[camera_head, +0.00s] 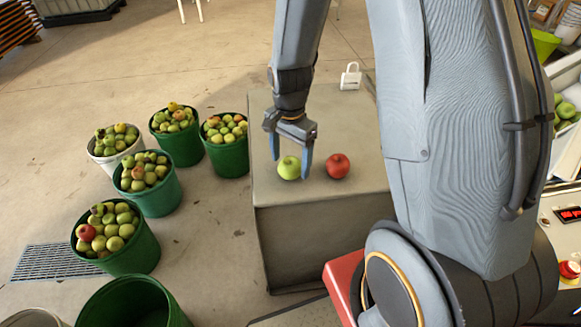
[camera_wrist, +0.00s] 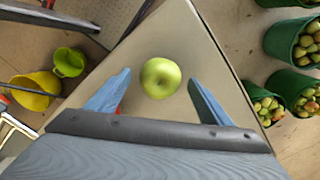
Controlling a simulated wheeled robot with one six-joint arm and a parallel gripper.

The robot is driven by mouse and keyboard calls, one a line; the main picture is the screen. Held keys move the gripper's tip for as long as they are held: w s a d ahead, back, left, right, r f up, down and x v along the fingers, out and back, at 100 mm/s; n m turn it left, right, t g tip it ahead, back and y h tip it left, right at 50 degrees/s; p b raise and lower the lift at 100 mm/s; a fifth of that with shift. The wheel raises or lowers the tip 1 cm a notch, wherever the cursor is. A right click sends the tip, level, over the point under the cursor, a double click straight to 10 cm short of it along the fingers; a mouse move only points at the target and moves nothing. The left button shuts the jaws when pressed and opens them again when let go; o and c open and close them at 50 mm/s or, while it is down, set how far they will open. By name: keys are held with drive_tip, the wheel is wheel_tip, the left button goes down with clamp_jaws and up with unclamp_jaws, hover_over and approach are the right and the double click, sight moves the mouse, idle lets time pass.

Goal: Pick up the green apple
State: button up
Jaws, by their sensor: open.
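The green apple (camera_head: 289,167) sits on top of a grey box-like stand (camera_head: 325,123), near its left side. In the wrist view the green apple (camera_wrist: 160,78) lies between and just ahead of my two blue fingers. My gripper (camera_head: 291,165) is open, with one finger on each side of the apple in the head view. The gripper also shows in the wrist view (camera_wrist: 160,92), with gaps between fingers and apple. I cannot tell how high the fingertips are above the stand. A red apple (camera_head: 337,166) sits just right of the green one.
A white padlock-shaped object (camera_head: 351,76) stands at the stand's back edge. Several buckets of apples stand on the floor to the left, such as a green bucket (camera_head: 228,158). Clear surface lies behind the apples. A red apple shows partly behind my left finger in the wrist view.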

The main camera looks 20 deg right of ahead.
sight(290, 161)
drive_tip(key=shift+f, duration=1.05)
drive_tip(key=shift+c, duration=0.5)
drive_tip(key=c, duration=1.1)
drive_tip(key=shift+r, duration=0.15)
drive_tip(key=shift+c, duration=0.2)
wheel_tip(290, 161, up, 10)
drive_tip(key=shift+f+b, duration=0.1)
drive_tip(key=shift+b, duration=0.5)
